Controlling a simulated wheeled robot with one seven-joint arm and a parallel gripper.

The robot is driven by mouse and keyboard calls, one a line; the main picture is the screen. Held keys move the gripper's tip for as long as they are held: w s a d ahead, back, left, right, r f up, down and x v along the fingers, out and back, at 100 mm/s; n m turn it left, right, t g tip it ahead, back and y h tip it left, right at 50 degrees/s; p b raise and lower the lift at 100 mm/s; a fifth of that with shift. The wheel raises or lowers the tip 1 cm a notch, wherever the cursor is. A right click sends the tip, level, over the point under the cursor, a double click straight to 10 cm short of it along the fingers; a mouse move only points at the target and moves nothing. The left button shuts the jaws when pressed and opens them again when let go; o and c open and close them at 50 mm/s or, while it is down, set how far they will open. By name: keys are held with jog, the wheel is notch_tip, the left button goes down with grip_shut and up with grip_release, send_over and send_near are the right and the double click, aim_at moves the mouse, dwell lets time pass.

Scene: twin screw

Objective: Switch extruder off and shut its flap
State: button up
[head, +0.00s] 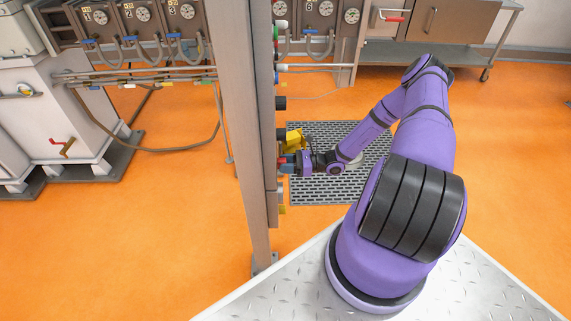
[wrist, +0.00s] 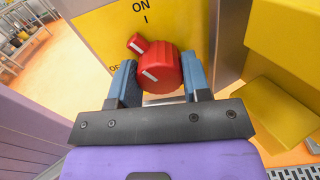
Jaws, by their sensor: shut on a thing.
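A red rotary switch (wrist: 160,74) with white marks sits on a yellow plate (wrist: 100,32). The plate reads ON and I at the top, and part of an OFF label shows at the left. The switch's narrow end points up and left, between the two labels. My gripper (wrist: 160,82) has its blue fingers on either side of the switch and is shut on it. In the head view my gripper (head: 287,164) is against the side of the grey post. A yellow box-like part (wrist: 285,45), possibly the flap, stands open to the right of the plate.
The tall grey post (head: 248,120) stands left of my gripper and hides part of the panel. A dark floor grating (head: 330,190) lies below. Grey machines (head: 85,120) stand at the left, a steel bench (head: 440,25) at the back. Orange floor is clear at the right.

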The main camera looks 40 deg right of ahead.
jog(key=n, duration=1.2)
dwell(0.5)
jog(key=o, duration=0.9)
jog(key=shift+d, duration=0.1)
jog(key=v, duration=1)
jog(key=shift+s+d, duration=0.25)
jog(key=shift+d, duration=0.05)
